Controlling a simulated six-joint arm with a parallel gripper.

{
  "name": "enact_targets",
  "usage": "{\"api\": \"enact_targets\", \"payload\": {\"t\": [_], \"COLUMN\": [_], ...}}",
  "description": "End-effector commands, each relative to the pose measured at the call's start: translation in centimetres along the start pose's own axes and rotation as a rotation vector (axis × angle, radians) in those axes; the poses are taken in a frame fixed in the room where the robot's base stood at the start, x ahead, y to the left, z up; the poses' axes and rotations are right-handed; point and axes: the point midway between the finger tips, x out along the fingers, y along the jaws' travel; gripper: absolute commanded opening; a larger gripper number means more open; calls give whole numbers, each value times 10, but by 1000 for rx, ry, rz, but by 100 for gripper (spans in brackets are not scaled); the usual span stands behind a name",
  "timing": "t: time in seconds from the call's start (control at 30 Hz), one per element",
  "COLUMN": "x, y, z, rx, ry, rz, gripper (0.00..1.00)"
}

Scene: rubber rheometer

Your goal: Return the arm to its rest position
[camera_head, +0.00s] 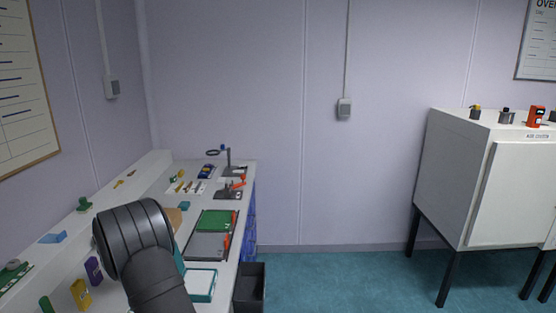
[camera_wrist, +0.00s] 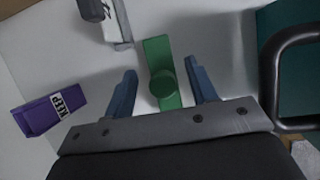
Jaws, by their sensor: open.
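My gripper (camera_wrist: 160,67) shows in the wrist view as two blue fingers spread apart, with clear gaps to what lies between them. A green block with a round green knob (camera_wrist: 162,80) stands on the white surface between the fingers in the picture, and neither finger touches it. In the head view my dark arm reaches over the left bench (camera_head: 228,185), and my gripper is hidden there. No marked rest position shows in either view.
A purple labelled box (camera_wrist: 50,112) lies left of my gripper; a dark curved handle (camera_wrist: 290,45) is at right. The bench holds a green tray (camera_head: 217,221), a teal-edged tray (camera_head: 203,284) and small tools. A black bin (camera_head: 250,287) and white cabinet (camera_head: 480,185) stand on open floor.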

Motion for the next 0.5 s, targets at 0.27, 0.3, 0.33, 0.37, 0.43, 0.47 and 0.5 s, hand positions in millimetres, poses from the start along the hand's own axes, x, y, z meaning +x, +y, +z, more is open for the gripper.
{"api": "enact_targets", "payload": {"t": [0.27, 0.3, 0.33, 0.37, 0.43, 0.47, 0.5], "x": [-11, -11, -11, -11, -11, -11, -11], "y": [0, 0, 0, 0, 0, 0, 0], "z": [4, 4, 4, 4, 4, 4, 4], "rx": [-1, -1, -1, -1, -1, -1, -1], "ry": [2, 2, 2, 2, 2, 2, 2], "rz": [-1, -1, -1, -1, -1, -1, -1], "gripper": [52, 52, 52, 52, 52, 52, 52]}}
